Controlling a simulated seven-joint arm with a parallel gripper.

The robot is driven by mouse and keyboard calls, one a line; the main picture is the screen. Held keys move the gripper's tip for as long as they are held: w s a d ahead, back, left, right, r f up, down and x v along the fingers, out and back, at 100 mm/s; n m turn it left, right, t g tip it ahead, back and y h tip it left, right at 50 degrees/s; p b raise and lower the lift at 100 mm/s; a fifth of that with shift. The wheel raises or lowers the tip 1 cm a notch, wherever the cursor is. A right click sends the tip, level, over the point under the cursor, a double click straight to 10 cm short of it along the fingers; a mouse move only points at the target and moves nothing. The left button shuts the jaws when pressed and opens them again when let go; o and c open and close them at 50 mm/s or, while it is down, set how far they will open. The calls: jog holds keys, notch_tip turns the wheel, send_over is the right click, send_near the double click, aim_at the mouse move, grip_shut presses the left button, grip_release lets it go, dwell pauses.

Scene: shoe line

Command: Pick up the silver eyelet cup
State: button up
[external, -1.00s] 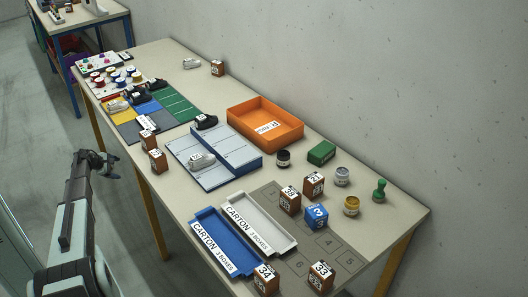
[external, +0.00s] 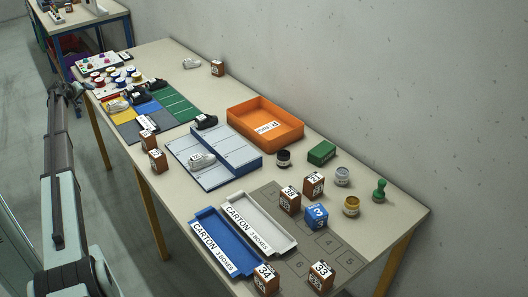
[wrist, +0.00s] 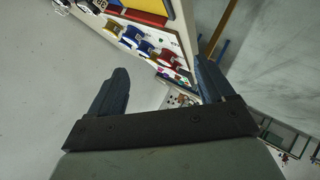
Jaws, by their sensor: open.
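The silver eyelet cup appears to be the small silver-grey cup with a pale label (external: 342,176), standing upright near the back right of the table. A gold cup (external: 351,206) stands in front of it, and a dark cup (external: 283,158) is to its left. My gripper (external: 72,90) is at the far left end of the table, well away from the silver cup. In the wrist view my gripper (wrist: 160,72) has its two fingers apart with nothing between them. The silver cup does not show in the wrist view.
A green box (external: 321,153) and a green stamp-like piece (external: 380,190) flank the silver cup. An orange bin (external: 290,140) lies to its left. Several brown boxes and a blue box (external: 316,217) stand in front. Spools (wrist: 145,48) lie near my gripper.

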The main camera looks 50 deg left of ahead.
jog(key=w+d+m+h, duration=0.2)
jog(key=w+d+m, duration=0.3)
jog(key=w+d, duration=0.6)
jog(key=w+d+m+h, duration=0.2)
jog(key=w+d+m, duration=0.45)
jog(key=w, duration=0.85)
jog(key=w+d+m+h, duration=0.2)
jog(key=w+d+m, duration=0.1)
jog(key=w+d, duration=0.9)
jog(key=w+d+r+m+g+h, duration=0.1)
jog(key=w+d+m, duration=0.4)
jog(key=w+d, duration=0.5)
jog(key=w+d+r+m+g+h, duration=0.15)
jog(key=w+d+m, duration=0.35)
jog(key=d, duration=0.8)
notch_tip(320, 180, up, 3)
jog(key=m+g, duration=0.5)
jog(key=m, duration=1)
send_over(343, 171)
jog(key=shift+n, duration=0.25)
notch_tip(343, 171, down, 8)
jog(key=shift+s+a+r, duration=0.15)
jog(key=shift+r, duration=0.1)
jog(key=shift+f, duration=2.95)
